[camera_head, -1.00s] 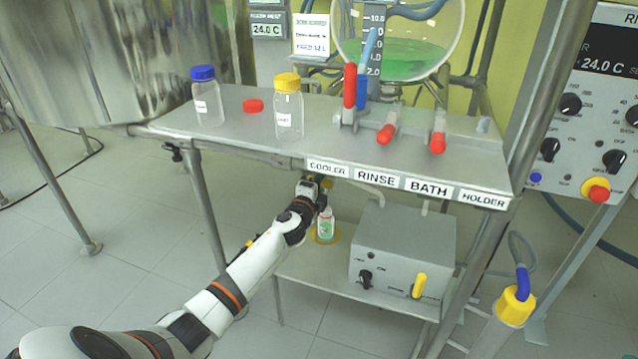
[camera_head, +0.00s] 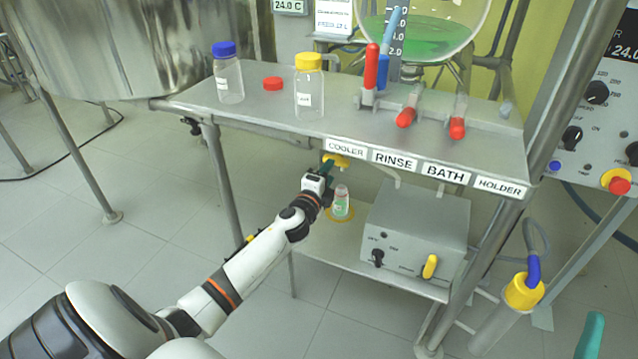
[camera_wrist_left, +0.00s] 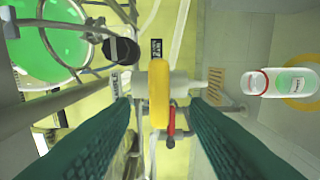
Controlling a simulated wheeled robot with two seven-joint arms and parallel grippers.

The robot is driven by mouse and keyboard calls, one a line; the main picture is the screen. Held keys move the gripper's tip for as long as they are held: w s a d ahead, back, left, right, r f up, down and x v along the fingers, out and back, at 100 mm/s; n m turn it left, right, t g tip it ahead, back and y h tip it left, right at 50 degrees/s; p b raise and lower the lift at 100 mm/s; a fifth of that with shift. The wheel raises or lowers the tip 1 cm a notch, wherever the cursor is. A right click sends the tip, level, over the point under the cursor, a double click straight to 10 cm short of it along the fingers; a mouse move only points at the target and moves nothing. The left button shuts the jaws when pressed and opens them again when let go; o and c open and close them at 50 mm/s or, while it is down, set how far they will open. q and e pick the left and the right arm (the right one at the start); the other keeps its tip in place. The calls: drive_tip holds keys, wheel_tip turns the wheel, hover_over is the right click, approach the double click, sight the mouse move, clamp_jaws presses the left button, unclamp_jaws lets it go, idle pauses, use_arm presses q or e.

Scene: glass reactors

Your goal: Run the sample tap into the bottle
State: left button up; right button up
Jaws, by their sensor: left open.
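The yellow sample tap handle (camera_head: 337,158) is under the table's front edge, below the COOLER label. In the left wrist view the handle (camera_wrist_left: 159,93) stands between my left gripper's two green fingers, with gaps on both sides. My left gripper (camera_head: 327,170) is open, just in front of and below the tap. The small bottle (camera_head: 341,203) stands upright on the lower shelf in a yellow ring, below the tap. It also shows in the left wrist view (camera_wrist_left: 285,82), with green on it or in it. A teal tip (camera_head: 592,335) at the lower right looks like my right gripper, mostly out of frame.
On the table (camera_head: 190,100) are a blue-capped bottle (camera_head: 229,75), a yellow-capped bottle (camera_head: 309,90), a loose red cap (camera_head: 273,84) and red-handled valves (camera_head: 406,117). A grey box (camera_head: 416,225) fills the lower shelf's right side. A yellow-topped holder (camera_head: 522,290) stands at the right.

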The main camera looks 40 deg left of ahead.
use_arm(q)
drive_tip(key=v, duration=0.6)
drive_tip(key=shift+w+p, duration=0.1)
drive_tip(key=shift+p, duration=0.25)
use_arm(e)
drive_tip(key=w+f+g, duration=0.2)
drive_tip(key=f+g, duration=0.1)
drive_tip(key=shift+w+f+h, duration=0.1)
drive_tip(key=shift+f+h, duration=0.05)
drive_tip(key=shift+h, duration=0.15)
use_arm(q)
drive_tip(key=shift+d, duration=0.1)
